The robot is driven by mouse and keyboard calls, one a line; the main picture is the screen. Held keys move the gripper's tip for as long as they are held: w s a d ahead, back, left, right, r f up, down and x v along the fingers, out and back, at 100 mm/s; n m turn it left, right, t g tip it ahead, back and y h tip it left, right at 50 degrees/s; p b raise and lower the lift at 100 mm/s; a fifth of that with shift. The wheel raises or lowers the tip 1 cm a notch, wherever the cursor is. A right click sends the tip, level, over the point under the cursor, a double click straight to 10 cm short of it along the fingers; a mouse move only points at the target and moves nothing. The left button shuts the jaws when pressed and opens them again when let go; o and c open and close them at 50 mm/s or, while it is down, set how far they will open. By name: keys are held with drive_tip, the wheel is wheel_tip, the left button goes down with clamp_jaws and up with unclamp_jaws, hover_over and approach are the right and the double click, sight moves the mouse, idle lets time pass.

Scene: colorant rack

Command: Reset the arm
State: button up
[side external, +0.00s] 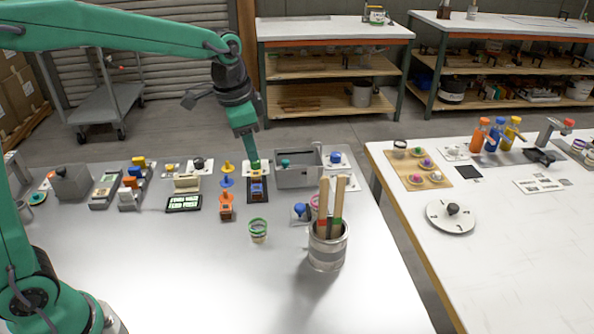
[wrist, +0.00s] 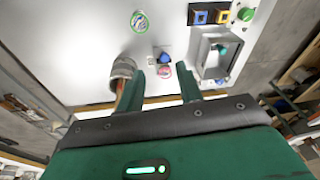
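My gripper (side external: 252,157) hangs from my green arm above the back middle of the grey table (side external: 180,270), fingers pointing down. In the side view its tip overlaps a small green knob on a white plate (side external: 268,170); whether they touch cannot be told there. In the wrist view my gripper (wrist: 163,86) has its two green fingers well apart. Nothing is held between them. A blue-knobbed piece (wrist: 165,58) and a pink-rimmed can (wrist: 164,72) show beyond the gap.
A metal can with wooden sticks (side external: 327,245) stands tall at front right. A green-rimmed can (side external: 258,230) and a grey open box (side external: 298,168) are nearby. Several small fixtures line the table's back. The front left tabletop is clear. A second table (side external: 500,260) stands right.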

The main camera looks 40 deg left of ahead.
drive_tip(key=s+a+r+n+t, duration=0.1)
drive_tip(key=s+a+n, duration=0.1)
drive_tip(key=s, duration=0.8)
drive_tip(key=s+a+n+t, duration=0.2)
drive_tip(key=s+n, duration=0.3)
drive_tip(key=s, duration=0.6)
drive_tip(key=shift+a+r, duration=0.35)
drive_tip(key=shift+a, duration=0.15)
drive_tip(key=shift+o, duration=0.4)
